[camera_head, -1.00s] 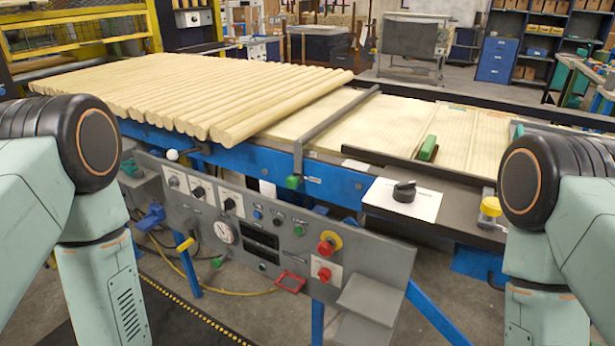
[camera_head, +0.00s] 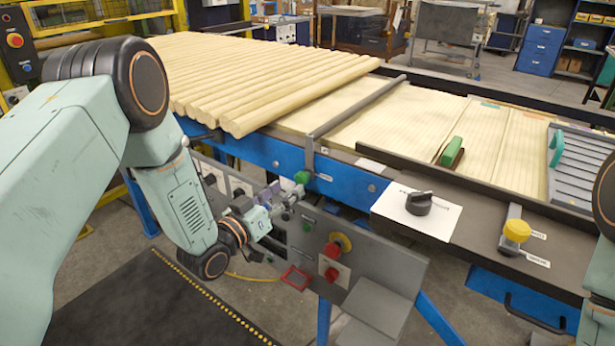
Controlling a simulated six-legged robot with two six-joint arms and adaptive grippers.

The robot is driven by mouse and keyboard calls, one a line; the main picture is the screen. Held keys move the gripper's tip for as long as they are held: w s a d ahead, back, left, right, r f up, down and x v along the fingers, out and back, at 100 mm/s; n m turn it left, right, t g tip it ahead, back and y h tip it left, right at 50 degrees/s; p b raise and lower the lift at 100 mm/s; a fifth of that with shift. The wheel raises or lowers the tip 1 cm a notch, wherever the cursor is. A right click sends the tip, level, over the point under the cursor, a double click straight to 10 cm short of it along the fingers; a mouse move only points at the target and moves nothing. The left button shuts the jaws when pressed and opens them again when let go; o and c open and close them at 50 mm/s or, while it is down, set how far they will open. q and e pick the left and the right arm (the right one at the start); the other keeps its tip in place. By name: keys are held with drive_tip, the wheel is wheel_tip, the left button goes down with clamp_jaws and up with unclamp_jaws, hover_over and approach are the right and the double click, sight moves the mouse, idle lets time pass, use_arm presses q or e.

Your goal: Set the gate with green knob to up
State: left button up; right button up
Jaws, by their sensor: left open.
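The gate is a dark grey bar (camera_head: 352,108) lying across the pale boards. Its near end bends down over the blue rail and carries a green knob (camera_head: 302,177). My left gripper (camera_head: 291,193) is open, just below and to the left of the green knob, pointing toward it. The jaws look empty; I cannot tell whether a fingertip touches the knob. My right gripper is out of view; only a piece of my right arm shows at the right edge.
Round wood rods (camera_head: 260,80) lie left of the gate. A control panel (camera_head: 375,270) with a red button (camera_head: 332,251) hangs below the rail. To the right are a black rotary knob (camera_head: 420,203), a yellow knob (camera_head: 517,230) and a green handle (camera_head: 452,152).

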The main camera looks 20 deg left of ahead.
sight(299, 181)
use_arm(q)
drive_tip(key=x, duration=0.6)
drive_tip(key=shift+w+d+f+b, duration=0.1)
drive_tip(key=shift+w+b, duration=0.2)
drive_tip(key=shift+w, duration=0.05)
drive_tip(key=shift+w+d, duration=0.1)
drive_tip(key=shift+w, duration=0.05)
clamp_jaws()
idle(0.3)
